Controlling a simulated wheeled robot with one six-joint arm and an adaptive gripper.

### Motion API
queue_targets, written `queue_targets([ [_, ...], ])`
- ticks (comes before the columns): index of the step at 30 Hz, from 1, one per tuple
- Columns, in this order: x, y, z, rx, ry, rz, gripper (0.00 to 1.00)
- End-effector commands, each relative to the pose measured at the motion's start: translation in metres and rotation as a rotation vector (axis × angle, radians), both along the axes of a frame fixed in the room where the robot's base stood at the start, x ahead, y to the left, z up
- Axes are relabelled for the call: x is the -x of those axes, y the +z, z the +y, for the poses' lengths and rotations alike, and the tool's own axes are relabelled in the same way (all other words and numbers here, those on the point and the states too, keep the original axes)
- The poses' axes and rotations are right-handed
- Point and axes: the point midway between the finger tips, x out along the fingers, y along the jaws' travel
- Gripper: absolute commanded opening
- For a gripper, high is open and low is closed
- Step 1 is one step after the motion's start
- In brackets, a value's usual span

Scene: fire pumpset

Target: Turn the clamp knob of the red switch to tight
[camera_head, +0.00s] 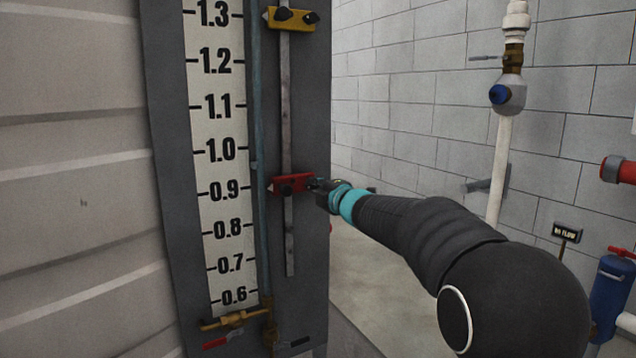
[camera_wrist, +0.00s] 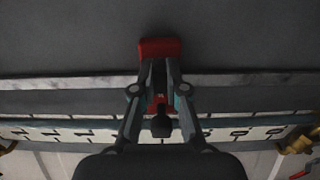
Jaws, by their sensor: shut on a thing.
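The red switch (camera_head: 286,185) is clamped on a vertical metal rail, its pointed left end near the 0.9 mark of the scale. In the wrist view its red body (camera_wrist: 160,47) shows beyond my fingertips, with a smaller red part between the fingers. My gripper (camera_head: 316,185) is at the right part of the switch. A black knob-like part (camera_wrist: 161,127) shows between the finger links. The knob's turn angle cannot be seen.
A yellow switch (camera_head: 292,18) with two dark knobs sits higher on the same rail (camera_head: 288,110). A blue tube (camera_head: 258,120) runs between scale (camera_head: 222,150) and rail. Brass valve fittings (camera_head: 235,320) are below.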

Motion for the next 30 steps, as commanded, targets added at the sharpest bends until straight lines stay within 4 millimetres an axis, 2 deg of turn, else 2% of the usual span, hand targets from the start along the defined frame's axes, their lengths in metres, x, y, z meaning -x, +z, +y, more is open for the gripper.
queue_targets([
  [17, -0.0011, -0.0020, -0.0018, -0.027, -0.004, 0.022, 0.00],
  [18, -0.0011, -0.0020, -0.0018, -0.027, -0.004, 0.022, 0.17],
  [21, -0.0009, -0.0019, -0.0011, -0.027, -0.003, 0.021, 0.38],
  [30, 0.0011, -0.0005, 0.0015, -0.026, 0.002, 0.019, 0.38],
])
